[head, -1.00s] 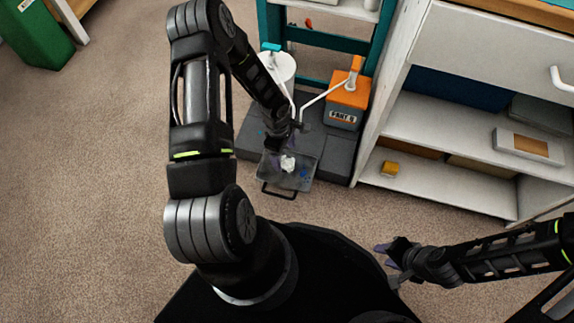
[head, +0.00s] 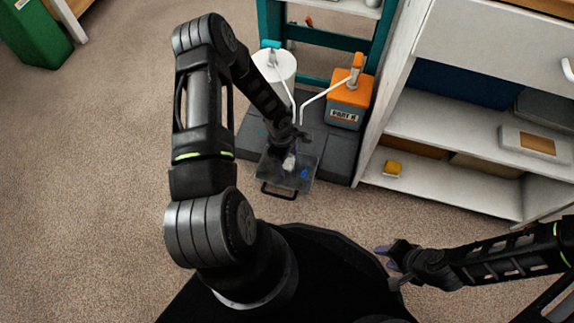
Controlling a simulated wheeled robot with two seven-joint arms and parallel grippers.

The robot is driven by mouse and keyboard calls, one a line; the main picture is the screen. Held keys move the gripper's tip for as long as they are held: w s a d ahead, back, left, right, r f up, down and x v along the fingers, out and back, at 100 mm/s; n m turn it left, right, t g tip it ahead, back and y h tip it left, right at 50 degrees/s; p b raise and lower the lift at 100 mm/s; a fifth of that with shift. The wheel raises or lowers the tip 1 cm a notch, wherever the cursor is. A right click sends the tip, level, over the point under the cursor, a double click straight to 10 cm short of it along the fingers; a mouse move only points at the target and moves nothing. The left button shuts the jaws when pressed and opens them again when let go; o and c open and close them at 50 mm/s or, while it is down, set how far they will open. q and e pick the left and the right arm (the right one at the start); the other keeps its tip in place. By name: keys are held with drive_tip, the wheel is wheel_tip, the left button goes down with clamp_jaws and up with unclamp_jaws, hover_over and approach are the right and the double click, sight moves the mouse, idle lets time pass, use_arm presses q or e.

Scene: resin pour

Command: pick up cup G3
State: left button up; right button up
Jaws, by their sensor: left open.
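A small whitish cup (head: 289,163) sits in or over the clear, dark-handled tray (head: 296,185) in front of the pumps. Its label is too small to read, so I cannot tell whether it is G3. My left gripper (head: 287,150) is open and points down at the far side of this cup; its fingers are mostly hidden by the wrist, and I cannot tell if they touch the cup. A small blue thing (head: 304,173) shows in the tray to the right. My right gripper (head: 388,256) is at the lower right, away from the tray, its jaw gap unclear.
A white container (head: 275,68) with a teal-topped pump and an orange-topped container (head: 350,98) with a pump stand behind the tray on a dark platform (head: 335,150). A white shelf unit (head: 440,187) stands to the right. Carpet is clear at left.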

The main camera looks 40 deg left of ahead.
use_arm(q)
drive_tip(key=shift+c, duration=0.5)
drive_tip(key=c, duration=1.3)
wheel_tip(320, 180, up, 10)
drive_tip(key=p, duration=0.3)
drive_tip(key=shift+p, duration=0.4)
